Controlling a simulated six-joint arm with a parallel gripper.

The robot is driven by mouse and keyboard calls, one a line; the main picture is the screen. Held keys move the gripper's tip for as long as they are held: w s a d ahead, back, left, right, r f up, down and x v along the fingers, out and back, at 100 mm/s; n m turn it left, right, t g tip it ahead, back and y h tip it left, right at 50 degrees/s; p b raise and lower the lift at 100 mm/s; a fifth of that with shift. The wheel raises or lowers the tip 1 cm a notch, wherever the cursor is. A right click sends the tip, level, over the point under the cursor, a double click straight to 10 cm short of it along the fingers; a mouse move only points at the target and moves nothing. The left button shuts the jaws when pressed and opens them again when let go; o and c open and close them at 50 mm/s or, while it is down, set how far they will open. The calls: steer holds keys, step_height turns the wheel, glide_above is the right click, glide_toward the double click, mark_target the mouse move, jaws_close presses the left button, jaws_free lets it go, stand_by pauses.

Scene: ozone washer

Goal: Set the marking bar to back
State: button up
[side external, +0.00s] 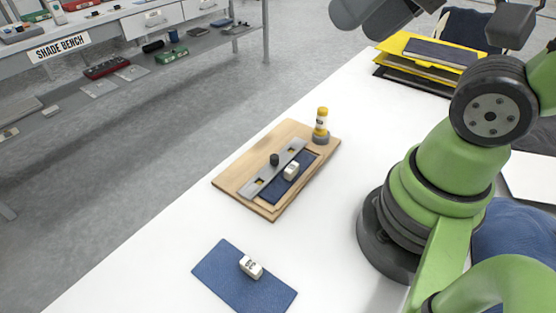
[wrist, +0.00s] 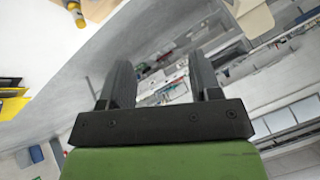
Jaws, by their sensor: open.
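The marking bar (side external: 273,170) is a grey metal strip with a black knob (side external: 274,159) and small square windows. It lies diagonally on a wooden board (side external: 239,178), along the left edge of a dark blue inset (side external: 278,191). A white block (side external: 291,171) sits on the inset, just right of the bar. I cannot tell which end of the board is called back. My gripper (wrist: 160,75) is open and empty in the wrist view, pointing away over the room. Its fingertips are not clearly seen in the side view. It is apart from the bar.
A yellow-capped bottle (side external: 321,122) stands at the board's far corner. A blue mat (side external: 223,268) with a white marked block (side external: 251,267) lies nearer the camera. Yellow and black trays (side external: 411,60) are stacked at the back. White table (side external: 185,205) is clear around the board.

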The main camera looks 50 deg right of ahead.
stand_by(0.3)
steer(key=shift+c, duration=1.2)
steer(key=n+g+h, duration=0.1)
steer(key=g+h, duration=0.1)
steer(key=g, duration=0.5)
glide_above(274, 156)
step_height(274, 156, down, 18)
step_height(274, 156, down, 10)
steer(key=shift+s+f, duration=0.1)
steer(key=shift+f, duration=0.15)
jaws_close()
